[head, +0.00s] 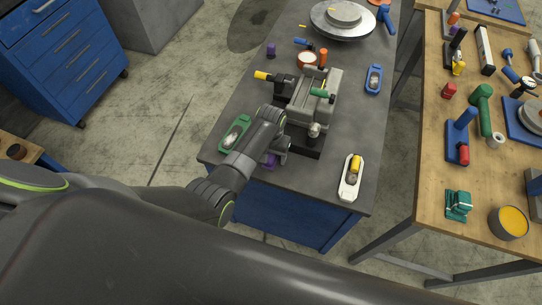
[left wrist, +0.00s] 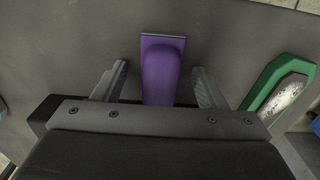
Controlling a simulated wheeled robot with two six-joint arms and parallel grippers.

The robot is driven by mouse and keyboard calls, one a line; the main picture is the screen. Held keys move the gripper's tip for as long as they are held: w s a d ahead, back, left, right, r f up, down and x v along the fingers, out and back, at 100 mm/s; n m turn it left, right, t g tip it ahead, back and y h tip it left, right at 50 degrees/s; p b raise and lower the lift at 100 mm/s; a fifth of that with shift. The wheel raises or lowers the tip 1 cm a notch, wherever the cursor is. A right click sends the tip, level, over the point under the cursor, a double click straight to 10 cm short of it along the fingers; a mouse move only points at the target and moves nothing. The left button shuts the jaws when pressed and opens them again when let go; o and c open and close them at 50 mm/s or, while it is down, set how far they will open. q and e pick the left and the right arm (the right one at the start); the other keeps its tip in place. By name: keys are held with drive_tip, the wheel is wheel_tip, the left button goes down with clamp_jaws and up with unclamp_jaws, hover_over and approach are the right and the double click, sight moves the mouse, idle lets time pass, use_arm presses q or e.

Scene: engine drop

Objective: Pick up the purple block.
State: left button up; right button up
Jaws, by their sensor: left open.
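The purple block (left wrist: 162,70) stands on the grey workbench and shows between the two fingers of my left gripper (left wrist: 160,72) in the left wrist view. There is a gap on each side of it, and the fingers are apart. In the head view the block (head: 270,161) is mostly hidden under my left gripper (head: 276,156), at the near side of the bench. I cannot tell how far the fingertips reach down beside it. My right gripper is not in view.
A smaller purple piece (head: 271,49) stands farther back.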

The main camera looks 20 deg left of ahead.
use_arm(q)
drive_tip(key=c, duration=1.1)
wheel_tip(320, 180, up, 10)
drive_tip(key=shift+r, duration=0.1)
drive_tip(key=shift+c, duration=0.2)
